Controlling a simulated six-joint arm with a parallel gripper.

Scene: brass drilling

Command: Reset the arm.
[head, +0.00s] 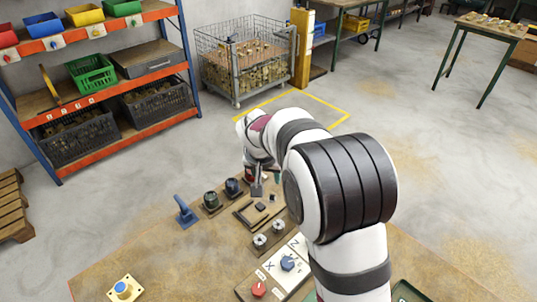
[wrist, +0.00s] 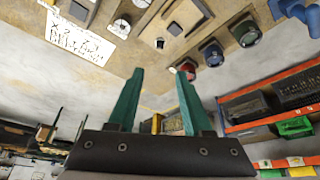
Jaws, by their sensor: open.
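My gripper (wrist: 160,72) shows in the wrist view with two green fingers apart and nothing between them. In the head view my arm reaches over the far part of the wooden workbench (head: 190,262), and its wrist hides the fingertips. In the wrist view the bench with its fixtures appears at the top of the picture, apart from the fingers.
Shelves (head: 120,88) and a wire cage (head: 240,60) stand beyond.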

